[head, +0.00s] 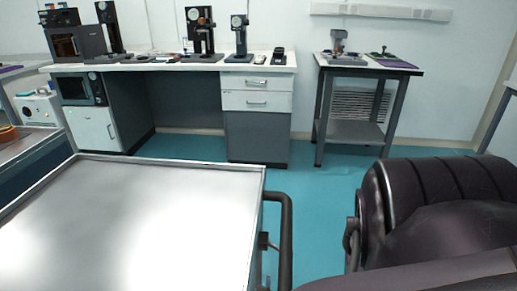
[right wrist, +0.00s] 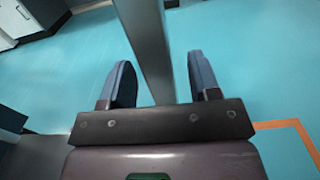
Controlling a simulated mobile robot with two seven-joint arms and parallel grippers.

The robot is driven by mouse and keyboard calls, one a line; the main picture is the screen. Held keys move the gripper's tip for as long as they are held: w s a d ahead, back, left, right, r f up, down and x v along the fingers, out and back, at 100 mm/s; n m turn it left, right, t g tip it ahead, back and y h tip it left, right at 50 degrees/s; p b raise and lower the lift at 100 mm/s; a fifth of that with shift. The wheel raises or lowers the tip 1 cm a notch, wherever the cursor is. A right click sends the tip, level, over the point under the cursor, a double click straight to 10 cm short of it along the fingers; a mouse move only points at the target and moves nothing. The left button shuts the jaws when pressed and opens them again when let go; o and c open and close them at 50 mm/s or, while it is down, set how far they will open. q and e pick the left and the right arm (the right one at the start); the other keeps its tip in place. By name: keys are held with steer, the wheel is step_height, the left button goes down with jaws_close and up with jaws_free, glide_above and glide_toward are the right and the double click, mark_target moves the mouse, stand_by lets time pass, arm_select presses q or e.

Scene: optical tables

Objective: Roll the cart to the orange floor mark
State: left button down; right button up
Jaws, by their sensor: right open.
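The cart (head: 130,222) has a flat, bare metal top with a raised rim and fills the lower left of the head view. Its dark handle bar (head: 286,240) stands out at its right side. In the right wrist view my right gripper (right wrist: 160,62) is open, with a grey upright bar (right wrist: 150,45) between its two fingers. I cannot tell which part of the cart this bar is, or whether the fingers touch it. An orange floor mark (right wrist: 285,125) shows as a cornered line at the lower right there. My left gripper is not in view.
A long bench (head: 190,64) with drawers and several instruments stands along the back wall. A smaller table (head: 364,66) with a lower shelf stands to its right. Clear teal floor (head: 310,185) lies between these and the cart. Another bench edge (head: 30,150) is at the left.

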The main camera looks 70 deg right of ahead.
jaws_close()
stand_by(0.3)
stand_by(1.1)
